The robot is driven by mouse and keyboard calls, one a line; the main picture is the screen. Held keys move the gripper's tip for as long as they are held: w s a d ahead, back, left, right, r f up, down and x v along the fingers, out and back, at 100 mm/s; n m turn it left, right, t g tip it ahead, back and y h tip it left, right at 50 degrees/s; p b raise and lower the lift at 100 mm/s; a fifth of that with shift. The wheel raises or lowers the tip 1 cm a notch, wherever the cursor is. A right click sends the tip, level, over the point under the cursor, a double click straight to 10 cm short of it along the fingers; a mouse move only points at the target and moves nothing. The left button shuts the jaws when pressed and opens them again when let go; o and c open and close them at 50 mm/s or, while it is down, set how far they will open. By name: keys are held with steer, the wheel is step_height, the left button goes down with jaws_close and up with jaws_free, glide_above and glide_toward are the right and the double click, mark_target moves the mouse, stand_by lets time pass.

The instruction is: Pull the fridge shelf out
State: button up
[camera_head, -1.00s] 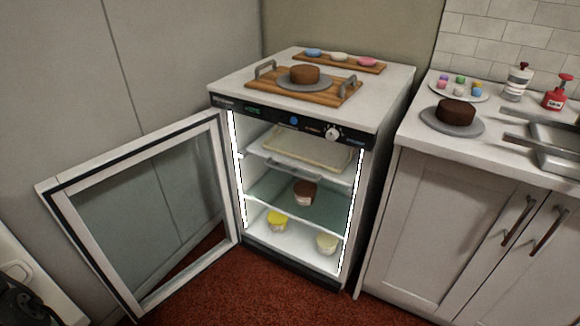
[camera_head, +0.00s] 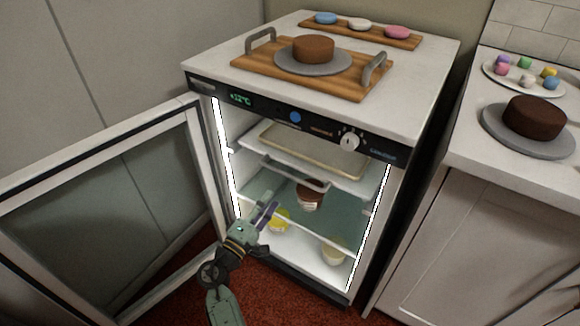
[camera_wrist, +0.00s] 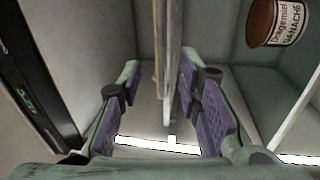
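The fridge (camera_head: 205,85) stands with its glass door (camera_head: 105,225) swung wide open to the left. Its upper pull-out shelf (camera_head: 348,182) is white, with a grey bar handle (camera_head: 295,175) at the front and a beige tray (camera_head: 310,150) on it. The shelf sits inside the fridge. My gripper (camera_head: 268,212) is at the fridge opening, below and left of the handle. The wrist view shows its purple-padded fingers (camera_wrist: 160,75) spread apart and empty. The shelf (camera_wrist: 168,45) appears edge-on beyond and between them; contact is not visible.
A yellow tub (camera_head: 279,219) and a cream tub (camera_head: 333,254) stand on the bottom. A cake board (camera_head: 355,85) is on top. A counter (camera_head: 500,165) stands to the right.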

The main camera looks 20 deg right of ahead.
mark_target(291, 177)
steer(key=x, duration=0.3)
steer(key=p+x, duration=0.1)
steer(key=x, duration=0.3)
steer(key=p+x, duration=0.1)
steer(key=x, duration=0.3)
steer(key=shift+s+d+f, duration=0.2)
steer(key=shift+s+d, duration=0.2)
jaws_close()
stand_by(0.4)
